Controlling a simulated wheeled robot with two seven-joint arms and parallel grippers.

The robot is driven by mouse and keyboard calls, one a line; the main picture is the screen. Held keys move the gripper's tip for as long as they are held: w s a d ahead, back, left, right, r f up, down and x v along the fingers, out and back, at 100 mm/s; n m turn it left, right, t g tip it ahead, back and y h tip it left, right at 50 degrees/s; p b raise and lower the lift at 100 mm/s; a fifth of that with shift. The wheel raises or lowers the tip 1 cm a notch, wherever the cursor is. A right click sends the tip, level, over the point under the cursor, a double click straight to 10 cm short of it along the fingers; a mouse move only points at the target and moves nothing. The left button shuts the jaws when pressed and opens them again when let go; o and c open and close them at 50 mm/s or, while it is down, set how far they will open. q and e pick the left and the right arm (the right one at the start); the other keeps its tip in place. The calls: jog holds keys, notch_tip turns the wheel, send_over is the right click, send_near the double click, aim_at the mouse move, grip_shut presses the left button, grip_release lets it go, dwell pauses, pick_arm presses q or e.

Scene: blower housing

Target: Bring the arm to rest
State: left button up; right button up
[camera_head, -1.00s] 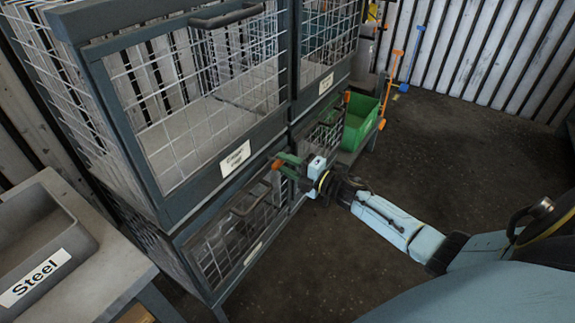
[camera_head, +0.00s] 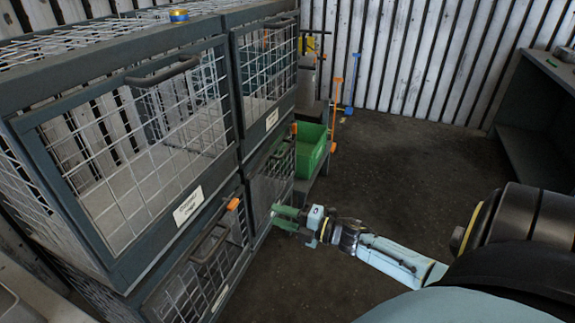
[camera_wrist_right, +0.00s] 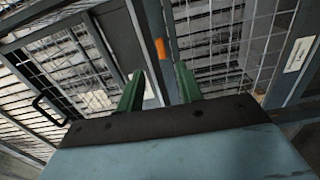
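My right arm reaches in from the lower right in the head view. Its gripper (camera_head: 283,217) is in front of the lower row of the wire cage cabinet (camera_head: 205,190). In the right wrist view the two green fingers (camera_wrist_right: 158,90) stand apart with nothing between them. An orange piece (camera_wrist_right: 161,48) shows beyond the fingers, on or near a cabinet post. In the head view an orange piece (camera_head: 233,204) is at the top of a lower cage door, left of the gripper and apart from it. My left gripper is not in view.
A green bin (camera_head: 310,150) stands behind the gripper on a low stand. Orange-handled tools (camera_head: 336,105) lean near the back wall. A dark bench (camera_head: 540,125) is at the right. The floor between is clear. A small yellow and blue item (camera_head: 179,15) sits on the cabinet top.

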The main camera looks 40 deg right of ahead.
jog(key=shift+v, duration=0.9)
